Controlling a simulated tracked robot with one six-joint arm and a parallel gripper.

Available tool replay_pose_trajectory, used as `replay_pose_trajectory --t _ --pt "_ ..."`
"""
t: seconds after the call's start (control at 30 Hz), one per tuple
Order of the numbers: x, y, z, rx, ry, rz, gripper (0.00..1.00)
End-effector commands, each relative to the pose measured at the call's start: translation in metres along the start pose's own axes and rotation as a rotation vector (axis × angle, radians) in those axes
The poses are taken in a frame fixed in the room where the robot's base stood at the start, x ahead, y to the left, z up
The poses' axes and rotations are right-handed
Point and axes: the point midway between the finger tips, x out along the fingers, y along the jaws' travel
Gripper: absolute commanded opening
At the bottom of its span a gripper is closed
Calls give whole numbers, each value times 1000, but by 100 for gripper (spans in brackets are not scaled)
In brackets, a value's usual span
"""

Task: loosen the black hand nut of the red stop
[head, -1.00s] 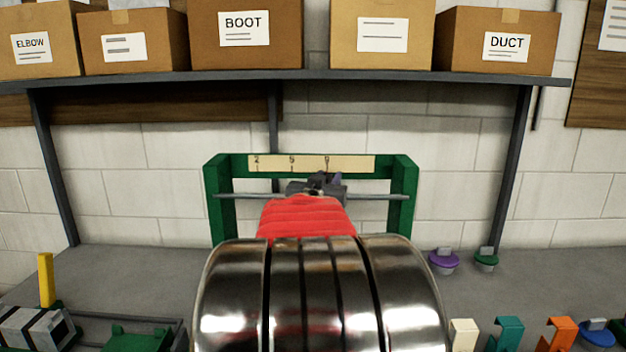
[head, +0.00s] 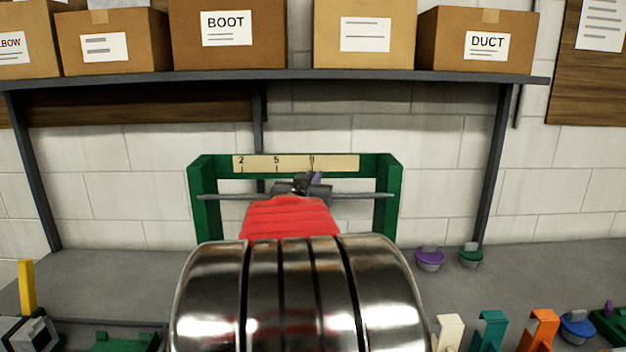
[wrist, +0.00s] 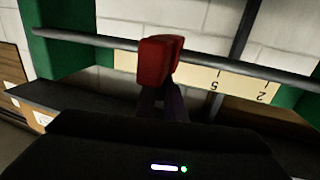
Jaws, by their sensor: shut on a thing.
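The red stop (wrist: 153,63) shows in the wrist view on the thin grey rod (wrist: 90,42) of a green frame (head: 205,210). In the head view my arm hides the stop. My gripper (wrist: 163,98) reaches the stop with its fingers close together; in the head view its dark end (head: 300,188) shows at the rod, just below the scale's 9. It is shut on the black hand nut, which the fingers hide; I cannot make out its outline. A purplish patch shows beside the fingers in both views.
A pale scale strip (head: 350,163) runs along the frame's top bar. A shelf (head: 400,77) with cardboard boxes hangs above. Purple (head: 430,258) and green (head: 470,255) knobbed pieces stand right of the frame, with several coloured hooks in front. A yellow post (head: 27,286) stands at left.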

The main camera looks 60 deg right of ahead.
Motion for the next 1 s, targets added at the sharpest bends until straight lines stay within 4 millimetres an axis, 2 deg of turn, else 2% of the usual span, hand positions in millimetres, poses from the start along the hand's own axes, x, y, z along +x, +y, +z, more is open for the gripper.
replay_pose_trajectory --t 1.0 --pt "1 1 -9 0 20 -186 0"
